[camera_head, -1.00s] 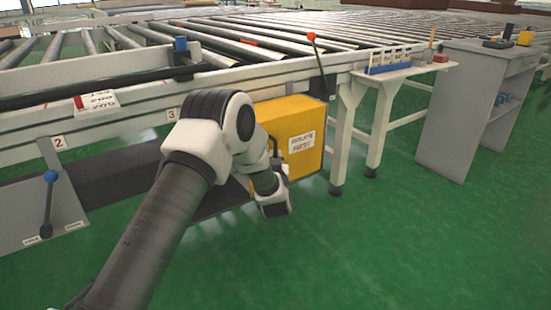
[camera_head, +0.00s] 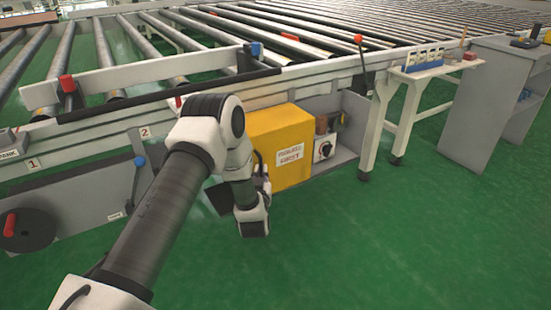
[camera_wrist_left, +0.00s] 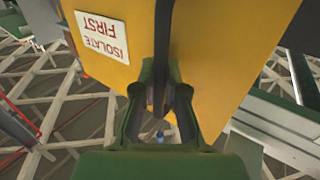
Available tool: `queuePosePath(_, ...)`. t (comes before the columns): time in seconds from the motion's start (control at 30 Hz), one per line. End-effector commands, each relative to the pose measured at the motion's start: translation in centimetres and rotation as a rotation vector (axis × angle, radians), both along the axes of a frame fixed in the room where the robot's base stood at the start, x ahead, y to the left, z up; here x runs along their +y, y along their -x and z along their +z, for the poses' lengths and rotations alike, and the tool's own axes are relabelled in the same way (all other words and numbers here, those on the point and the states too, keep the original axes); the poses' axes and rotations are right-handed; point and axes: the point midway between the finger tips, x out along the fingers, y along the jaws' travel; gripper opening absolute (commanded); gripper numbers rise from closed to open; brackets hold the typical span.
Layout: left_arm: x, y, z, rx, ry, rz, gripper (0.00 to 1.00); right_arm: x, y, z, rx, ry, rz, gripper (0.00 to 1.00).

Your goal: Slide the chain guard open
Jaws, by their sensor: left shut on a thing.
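The chain guard is a yellow box (camera_head: 278,135) labelled "ISOLATE FIRST", under the front rail of the roller conveyor. An open gap shows to its right, holding a switch box with a dark knob (camera_head: 324,149). My left gripper (camera_head: 263,179) is at the guard's lower left, its fingers partly hidden by my wrist. In the left wrist view, the fingers (camera_wrist_left: 161,82) are shut on a dark upright bar handle (camera_wrist_left: 163,40) on the yellow guard (camera_wrist_left: 225,50). The label appears upside down there. My right gripper is not in view.
The conveyor (camera_head: 200,55) spans the back. A white leg (camera_head: 378,125) stands right of the gap, and a grey cabinet (camera_head: 490,110) stands farther right. The green floor in front is clear.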

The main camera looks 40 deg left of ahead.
Motion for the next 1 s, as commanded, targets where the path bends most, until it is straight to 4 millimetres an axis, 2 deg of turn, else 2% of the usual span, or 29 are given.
queuePosePath(0.03,0.3,0.7,0.3,0.003,0.001,0.002,0.0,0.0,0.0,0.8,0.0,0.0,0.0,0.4)
queuePosePath(0.2,0.8,1.9,0.1,0.001,0.0,0.0,0.0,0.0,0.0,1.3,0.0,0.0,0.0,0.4)
queuePosePath(0.57,0.9,2.2,-0.1,0.0,-0.001,0.0,0.0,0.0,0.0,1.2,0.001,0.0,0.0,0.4)
queuePosePath(0.6,0.9,2.2,-0.1,0.0,-0.001,0.0,0.14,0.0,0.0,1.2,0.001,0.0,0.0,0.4)
queuePosePath(0.63,0.9,2.2,-0.1,0.0,-0.001,0.0,0.23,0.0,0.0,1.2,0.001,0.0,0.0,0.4)
queuePosePath(1.0,0.6,2.5,-0.1,0.001,0.0,-0.001,0.23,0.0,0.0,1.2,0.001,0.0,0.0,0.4)
